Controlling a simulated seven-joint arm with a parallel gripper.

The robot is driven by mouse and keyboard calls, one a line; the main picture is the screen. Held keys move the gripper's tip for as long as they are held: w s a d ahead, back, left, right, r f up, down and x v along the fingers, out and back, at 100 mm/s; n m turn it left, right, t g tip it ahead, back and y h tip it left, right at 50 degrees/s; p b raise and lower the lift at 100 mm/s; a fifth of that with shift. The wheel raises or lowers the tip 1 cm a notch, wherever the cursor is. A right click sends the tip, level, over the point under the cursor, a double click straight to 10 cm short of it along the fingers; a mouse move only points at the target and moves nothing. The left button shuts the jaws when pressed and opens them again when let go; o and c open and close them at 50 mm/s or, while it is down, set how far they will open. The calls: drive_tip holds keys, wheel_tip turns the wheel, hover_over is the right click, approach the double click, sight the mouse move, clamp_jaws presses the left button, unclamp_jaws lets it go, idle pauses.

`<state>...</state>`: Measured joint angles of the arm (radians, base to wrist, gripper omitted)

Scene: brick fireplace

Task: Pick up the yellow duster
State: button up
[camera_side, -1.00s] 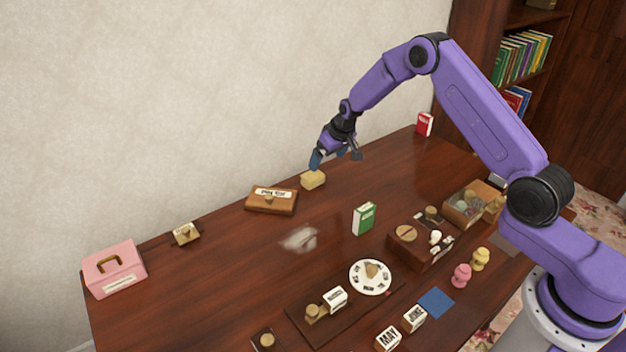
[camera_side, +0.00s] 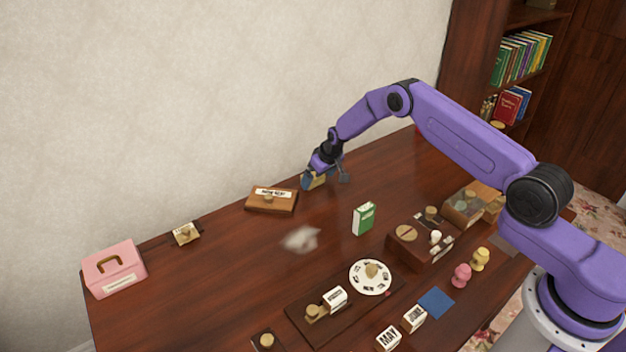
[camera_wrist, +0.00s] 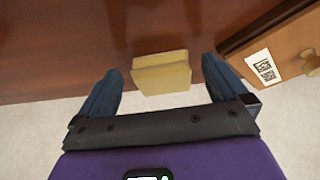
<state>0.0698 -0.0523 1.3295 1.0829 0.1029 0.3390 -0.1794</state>
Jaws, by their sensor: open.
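The yellow duster (camera_side: 316,181) is a small pale-yellow block on the wooden table near its back edge, by the wall. My gripper (camera_side: 327,178) is lowered over it, and its near finger hides part of the duster in the side view. In the wrist view the duster (camera_wrist: 161,72) lies between the two blue fingers of my gripper (camera_wrist: 162,90), with a gap on each side. The fingers are open.
A wooden box with a label and knob (camera_side: 271,200) stands close to the left of the duster; it also shows in the wrist view (camera_wrist: 285,48), near one finger. A green-and-white box (camera_side: 363,219) and a grey-white smudge (camera_side: 301,239) are nearer the front. The table right of my gripper is clear.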

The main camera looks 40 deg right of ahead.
drive_tip(key=shift+w+f, duration=0.2)
drive_tip(key=shift+f, duration=0.2)
drive_tip(key=shift+c, duration=0.3)
drive_tip(key=c, duration=1)
drive_tip(key=shift+r, duration=0.5)
wheel_tip(320, 180, up, 2)
drive_tip(key=shift+r, duration=0.15)
drive_tip(key=s+r, duration=0.3)
drive_tip(key=s, duration=0.1)
drive_tip(key=s+r, duration=0.3)
drive_tip(key=s, duration=0.2)
drive_tip(key=s+r, duration=0.3)
drive_tip(key=s, duration=0.2)
drive_tip(key=shift+a+r, duration=0.1)
drive_tip(key=shift+r, duration=0.25)
